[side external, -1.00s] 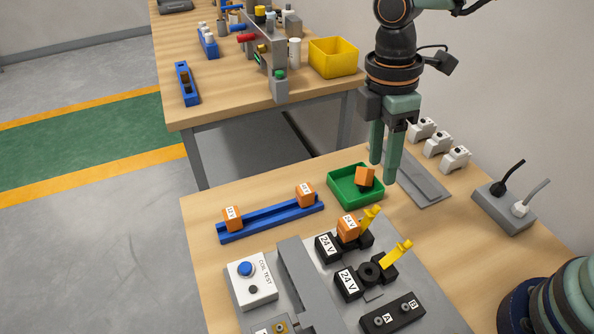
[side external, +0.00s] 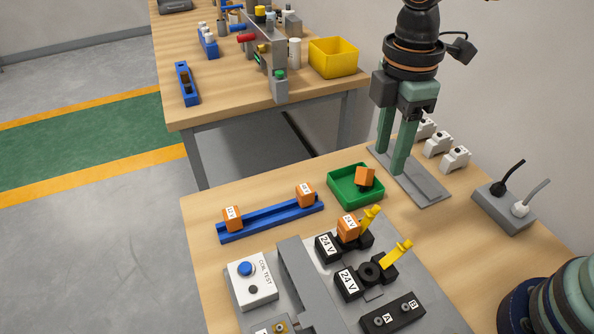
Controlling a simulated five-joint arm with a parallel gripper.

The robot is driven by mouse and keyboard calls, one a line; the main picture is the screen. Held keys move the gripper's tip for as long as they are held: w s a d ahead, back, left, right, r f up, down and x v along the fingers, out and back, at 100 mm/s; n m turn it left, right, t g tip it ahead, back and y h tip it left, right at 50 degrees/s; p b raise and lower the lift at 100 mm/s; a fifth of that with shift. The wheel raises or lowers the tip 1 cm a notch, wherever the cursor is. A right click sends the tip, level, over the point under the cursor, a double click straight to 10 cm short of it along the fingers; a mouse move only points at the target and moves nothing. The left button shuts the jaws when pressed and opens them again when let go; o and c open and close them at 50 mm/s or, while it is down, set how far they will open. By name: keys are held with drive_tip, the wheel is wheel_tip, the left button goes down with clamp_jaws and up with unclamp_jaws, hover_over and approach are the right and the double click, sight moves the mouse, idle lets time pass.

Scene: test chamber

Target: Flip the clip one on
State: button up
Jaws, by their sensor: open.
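Two black sockets labelled 24 V stand on the grey plate. The rear socket (side external: 328,246) holds an orange block (side external: 348,227), with a yellow clip (side external: 370,217) leaning up and right beside it. The front socket (side external: 347,284) holds no orange block and shows a round black part; its yellow clip (side external: 398,253) leans up and right. I cannot tell whether either clip is latched. My gripper (side external: 390,162) is open and empty, pointing down behind and above the sockets, to the right of the green bin, apart from both clips.
The green bin (side external: 342,196) holds a tilted orange block (side external: 365,176). A blue rail (side external: 270,218) carries two orange blocks. A white coil test box (side external: 250,291) and a black A/B box (side external: 393,314) stand in front. A grey power strip (side external: 503,207) is at right.

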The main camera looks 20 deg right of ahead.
sight(375, 207)
drive_tip(key=f, duration=1.1)
drive_tip(key=shift+s+f, duration=0.15)
drive_tip(key=shift+s, duration=0.05)
drive_tip(key=shift+a, duration=0.1)
clamp_jaws()
